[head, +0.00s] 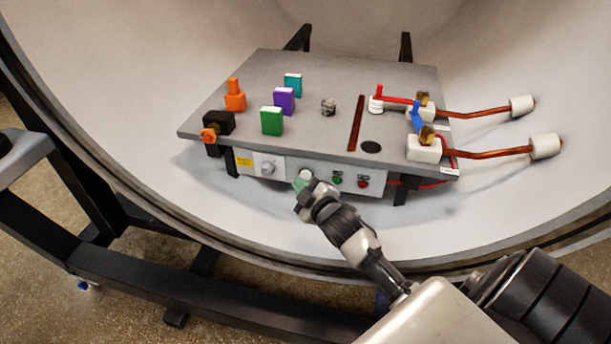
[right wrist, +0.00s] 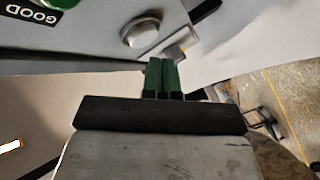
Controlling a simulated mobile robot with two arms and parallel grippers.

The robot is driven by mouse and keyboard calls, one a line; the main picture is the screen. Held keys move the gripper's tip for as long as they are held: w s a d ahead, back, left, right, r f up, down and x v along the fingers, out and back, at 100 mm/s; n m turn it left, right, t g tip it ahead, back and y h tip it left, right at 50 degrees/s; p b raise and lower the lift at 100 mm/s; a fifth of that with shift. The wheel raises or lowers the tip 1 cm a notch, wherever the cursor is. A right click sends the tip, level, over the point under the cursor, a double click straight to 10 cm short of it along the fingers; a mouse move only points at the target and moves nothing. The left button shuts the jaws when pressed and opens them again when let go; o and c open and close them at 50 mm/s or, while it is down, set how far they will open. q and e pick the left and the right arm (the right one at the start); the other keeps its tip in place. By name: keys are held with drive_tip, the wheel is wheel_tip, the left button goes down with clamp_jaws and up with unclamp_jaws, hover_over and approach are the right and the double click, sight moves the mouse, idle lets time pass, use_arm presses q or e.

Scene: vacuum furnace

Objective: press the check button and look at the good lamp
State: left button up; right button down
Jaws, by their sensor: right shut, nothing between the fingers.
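The grey control box's front panel (head: 320,172) sits under the plate. It carries a pale round button (head: 305,174), which I take for the check button, and a green lamp (head: 337,180) to its right. The lamp looks dark green; I cannot tell whether it is lit. My right gripper (head: 301,185) is shut and empty, in front of the panel by the button. In the right wrist view its green fingers (right wrist: 162,76) point towards the panel near the round button (right wrist: 140,30). Contact cannot be told. The GOOD label (right wrist: 32,12) and green lamp (right wrist: 62,3) show at the top left. My left gripper is not visible.
A red lamp (head: 363,183) and a grey knob (head: 268,168) flank these on the panel. Coloured blocks, including a green one (head: 271,121), stand on the plate (head: 330,80). Copper rods (head: 490,152) stick out at right. The furnace's curved rim (head: 180,222) lies below.

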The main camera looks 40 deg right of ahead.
drive_tip(key=shift+w+d, duration=0.1)
idle(0.7)
drive_tip(key=shift+w+d, duration=0.2)
drive_tip(key=shift+w+d, duration=0.25)
drive_tip(key=shift+d, duration=0.05)
idle(0.9)
drive_tip(key=shift+s+a+p, duration=0.1)
drive_tip(key=shift+p, duration=0.2)
drive_tip(key=shift+s+a+p, duration=0.35)
drive_tip(key=shift+s+a, duration=0.1)
drive_tip(key=shift+a, duration=0.05)
drive_tip(key=s+a+p, duration=0.2)
drive_tip(key=s+a, duration=0.1)
drive_tip(key=shift+s+a, duration=0.1)
drive_tip(key=shift+a, duration=0.3)
